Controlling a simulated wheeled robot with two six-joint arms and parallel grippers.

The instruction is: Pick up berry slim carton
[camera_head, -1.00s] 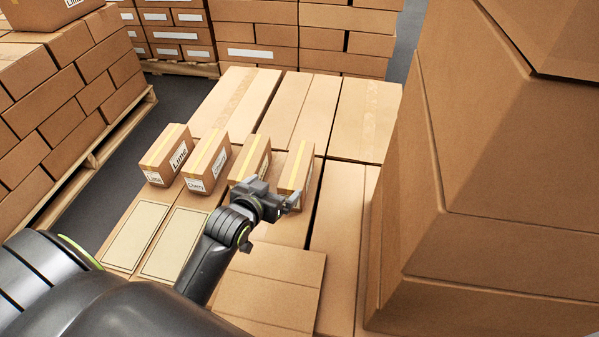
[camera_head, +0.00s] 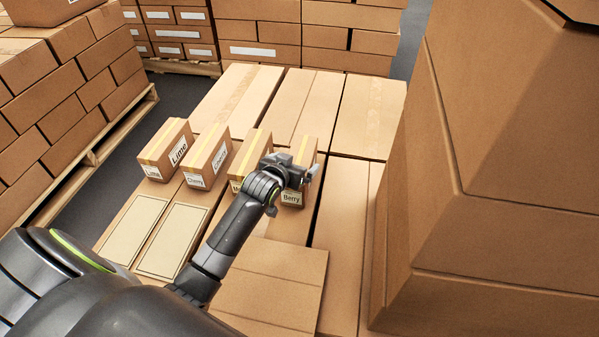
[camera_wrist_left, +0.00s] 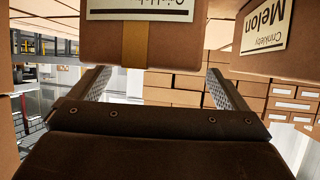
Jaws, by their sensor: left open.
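The berry slim carton (camera_head: 306,149) stands at the right end of a row of small cartons, with its "Berry" label facing the near side. It also shows in the left wrist view (camera_wrist_left: 145,50), where it appears upside down with only part of its label and a tan tape strip visible. My left gripper (camera_head: 302,172) is open at the near side of this carton and partly covers it. In the left wrist view its two fingers (camera_wrist_left: 160,78) spread to either side of the carton's lower part. I cannot tell whether they touch it. My right gripper is not in view.
The melon carton (camera_head: 250,150) stands close to the left, also visible in the wrist view (camera_wrist_left: 285,30). Cherry (camera_head: 208,155) and lime (camera_head: 166,148) cartons stand further left. A tall box stack (camera_head: 500,180) rises close on the right. Flat box tops beyond the row are clear.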

